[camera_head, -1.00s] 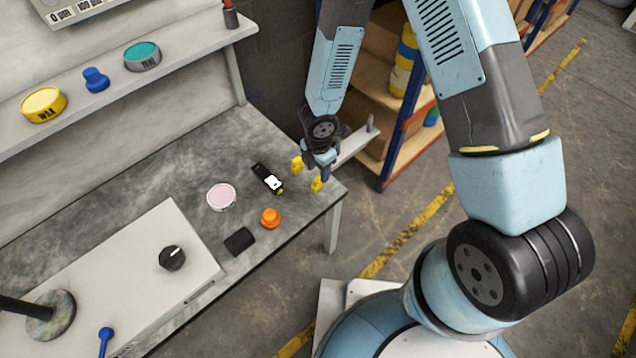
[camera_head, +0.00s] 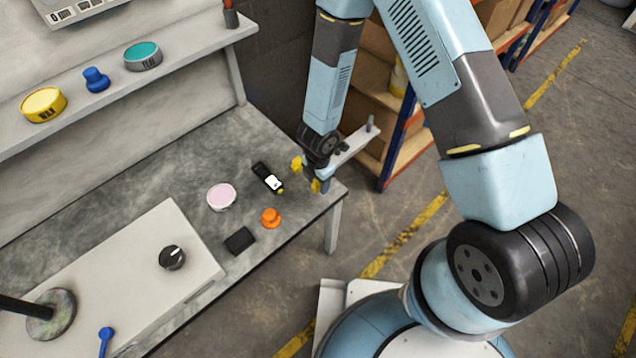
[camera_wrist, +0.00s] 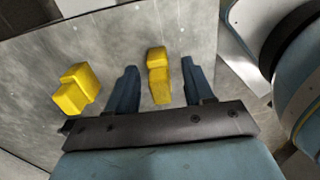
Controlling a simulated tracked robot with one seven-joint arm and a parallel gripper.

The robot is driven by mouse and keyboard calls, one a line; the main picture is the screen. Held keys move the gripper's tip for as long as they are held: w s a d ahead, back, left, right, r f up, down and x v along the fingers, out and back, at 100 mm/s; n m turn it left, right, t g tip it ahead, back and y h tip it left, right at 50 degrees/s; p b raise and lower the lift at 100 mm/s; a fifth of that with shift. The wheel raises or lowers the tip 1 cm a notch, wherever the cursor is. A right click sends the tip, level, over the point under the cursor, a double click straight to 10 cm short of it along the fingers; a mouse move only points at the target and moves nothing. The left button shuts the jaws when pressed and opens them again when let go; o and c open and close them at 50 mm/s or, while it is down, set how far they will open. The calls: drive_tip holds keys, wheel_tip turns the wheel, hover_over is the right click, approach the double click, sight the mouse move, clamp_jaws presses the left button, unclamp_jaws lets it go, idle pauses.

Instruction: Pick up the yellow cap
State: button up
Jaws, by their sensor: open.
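Two small stepped yellow pieces lie on the grey tabletop; I cannot tell for certain which is the yellow cap. In the wrist view one yellow piece (camera_wrist: 158,76) lies between the fingers of my gripper (camera_wrist: 157,82), with a gap on each side. The other yellow piece (camera_wrist: 76,90) lies outside, left of the left finger. In the head view my gripper (camera_head: 320,172) is over the table's right corner, near the upper yellow piece (camera_head: 296,163) and the lower one (camera_head: 316,186). My dark blue fingers are open and empty.
A black-and-white device (camera_head: 268,178), pink-topped tin (camera_head: 221,197), orange knob-like piece (camera_head: 271,217) and black block (camera_head: 240,241) lie left of my gripper. A shelf (camera_head: 180,62) holds a yellow tin (camera_head: 44,105), blue piece (camera_head: 96,79) and teal tin (camera_head: 142,56).

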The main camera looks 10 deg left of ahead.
drive_tip(key=shift+f, duration=0.3)
drive_tip(key=shift+c, duration=0.4)
clamp_jaws()
